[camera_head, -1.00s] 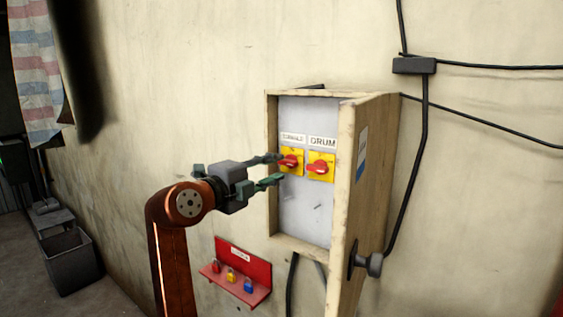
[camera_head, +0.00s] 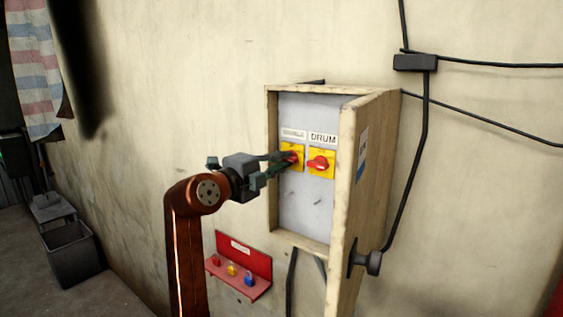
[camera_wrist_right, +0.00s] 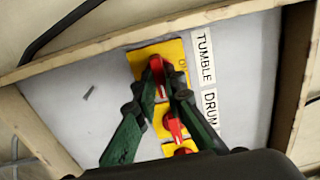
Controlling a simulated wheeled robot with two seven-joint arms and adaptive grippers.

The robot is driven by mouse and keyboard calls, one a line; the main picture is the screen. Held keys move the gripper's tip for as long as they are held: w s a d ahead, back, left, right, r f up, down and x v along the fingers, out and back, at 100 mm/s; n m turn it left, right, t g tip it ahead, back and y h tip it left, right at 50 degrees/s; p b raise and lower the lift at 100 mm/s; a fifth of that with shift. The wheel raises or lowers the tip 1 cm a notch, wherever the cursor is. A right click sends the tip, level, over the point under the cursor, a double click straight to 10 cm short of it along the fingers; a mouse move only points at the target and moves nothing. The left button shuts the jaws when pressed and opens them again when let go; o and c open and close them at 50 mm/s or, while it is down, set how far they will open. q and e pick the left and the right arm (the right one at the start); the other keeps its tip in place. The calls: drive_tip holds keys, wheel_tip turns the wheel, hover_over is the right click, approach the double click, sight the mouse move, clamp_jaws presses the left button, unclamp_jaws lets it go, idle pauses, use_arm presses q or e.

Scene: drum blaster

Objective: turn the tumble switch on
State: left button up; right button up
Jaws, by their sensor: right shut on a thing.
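The tumble switch (camera_head: 297,147) is a yellow plate with a red handle, the left one of a pair in a wooden box on the wall. Its red handle (camera_wrist_right: 156,66) shows between the fingers in the right wrist view, beside the TUMBLE label (camera_wrist_right: 203,58). My right gripper (camera_head: 287,158) is shut on this handle; the fingers (camera_wrist_right: 161,88) hide part of it and of the plate. The handle's exact angle is hard to read. The drum switch (camera_head: 320,164) sits just right of it, its red handle roughly horizontal. My left gripper is not in view.
The wooden box (camera_head: 349,200) has raised side walls around the grey panel (camera_head: 305,210). A black lever (camera_head: 365,260) sticks out at its lower right. A red padlock rack (camera_head: 245,257) hangs below left, close to my right arm. Black cables (camera_head: 424,150) run along the wall.

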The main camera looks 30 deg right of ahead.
clamp_jaws()
drive_tip(key=shift+n, duration=0.3)
drive_tip(key=shift+r+n+p, duration=0.1)
drive_tip(key=shift+n+p, duration=1.2)
drive_tip(key=shift+n, duration=7.3)
drive_tip(key=o, duration=0.8)
unclamp_jaws()
drive_tip(key=shift+c, duration=0.2)
